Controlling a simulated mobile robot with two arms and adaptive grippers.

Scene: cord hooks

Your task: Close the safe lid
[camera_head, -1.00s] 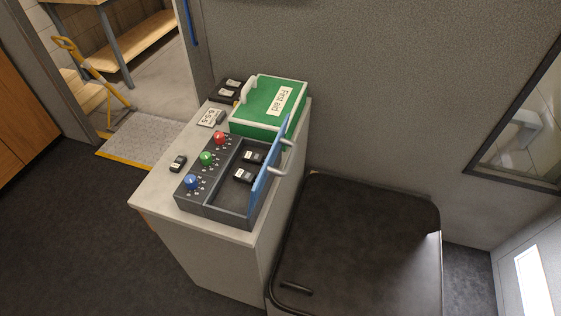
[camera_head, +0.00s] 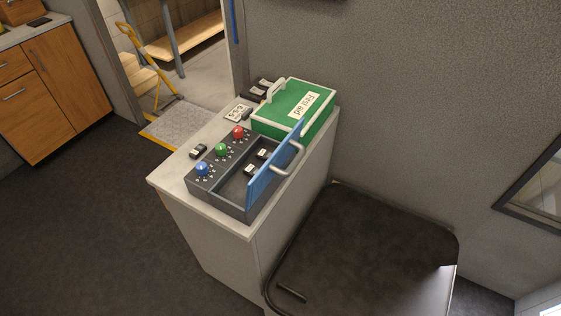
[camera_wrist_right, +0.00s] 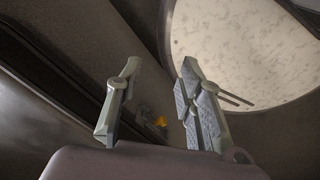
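The safe (camera_head: 228,172) is a dark grey box on a white cabinet, with blue, green and red knobs along its left side. Its blue lid (camera_head: 274,163) stands raised at the right edge, with a grey handle (camera_head: 292,160) on its outer face. Inside the open box lie small black items with white labels (camera_head: 262,154). Neither gripper shows in the head view. In the right wrist view my right gripper (camera_wrist_right: 158,90) has its two fingers apart, with nothing between them. My left gripper is out of view.
A green first aid box (camera_head: 294,106) stands right behind the safe. A black item (camera_head: 198,151) and a paper note (camera_head: 237,111) lie on the white cabinet top (camera_head: 176,176). A dark chair (camera_head: 365,245) stands to the right. The floor at left is clear.

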